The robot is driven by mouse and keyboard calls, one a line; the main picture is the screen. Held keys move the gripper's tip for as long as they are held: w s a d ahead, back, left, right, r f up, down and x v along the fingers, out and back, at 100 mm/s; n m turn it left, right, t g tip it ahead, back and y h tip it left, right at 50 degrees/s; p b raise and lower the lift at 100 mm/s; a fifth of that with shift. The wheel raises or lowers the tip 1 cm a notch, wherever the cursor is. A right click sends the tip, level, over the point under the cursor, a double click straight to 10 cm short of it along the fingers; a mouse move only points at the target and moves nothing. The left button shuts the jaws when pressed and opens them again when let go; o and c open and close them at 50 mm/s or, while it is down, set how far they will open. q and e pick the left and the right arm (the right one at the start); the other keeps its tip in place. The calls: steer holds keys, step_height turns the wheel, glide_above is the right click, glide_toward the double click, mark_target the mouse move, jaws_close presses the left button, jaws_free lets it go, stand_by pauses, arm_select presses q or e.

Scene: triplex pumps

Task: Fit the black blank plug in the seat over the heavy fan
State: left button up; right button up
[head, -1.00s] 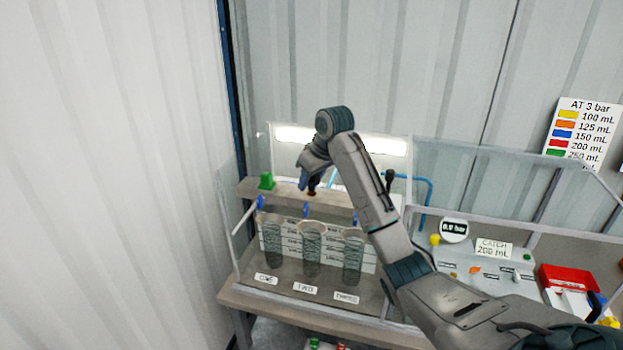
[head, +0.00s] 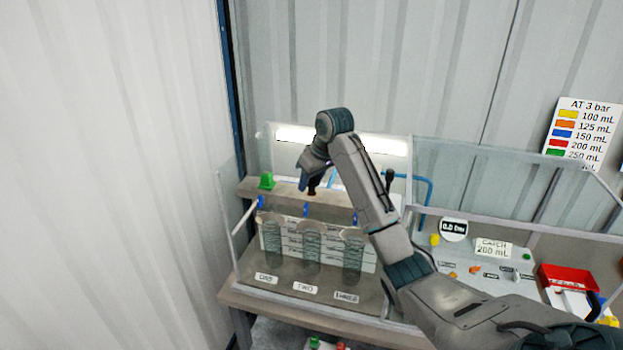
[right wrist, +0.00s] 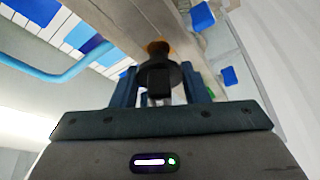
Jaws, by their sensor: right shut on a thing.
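The black blank plug (right wrist: 158,76) is between the two blue fingers of my right gripper (right wrist: 160,92), which is shut on it. Just beyond the plug in the right wrist view is an orange-brown ring-like seat (right wrist: 156,47) on the underside of a beam; whether the two touch I cannot tell. In the head view my right gripper (head: 311,186) is at the beam (head: 340,197), above the middle jar (head: 311,250) marked TWO. Jar ONE (head: 271,248) and jar THREE (head: 352,255) stand beside it. Which fan is heavy I cannot tell. My left gripper is out of view.
A green block (head: 266,181) sits on the beam's left end. Blue nozzles (head: 306,210) hang below the beam. Clear panels (head: 228,215) enclose the jars. A gauge (head: 453,230) and a red tray (head: 568,276) are at right. A blue pipe (right wrist: 50,68) runs near my gripper.

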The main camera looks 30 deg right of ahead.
steer(key=shift+f, duration=0.8)
steer(key=o, duration=1)
steer(key=shift+s, duration=0.1)
steer(key=shift+o, duration=0.2)
steer(key=shift+d+f, duration=0.1)
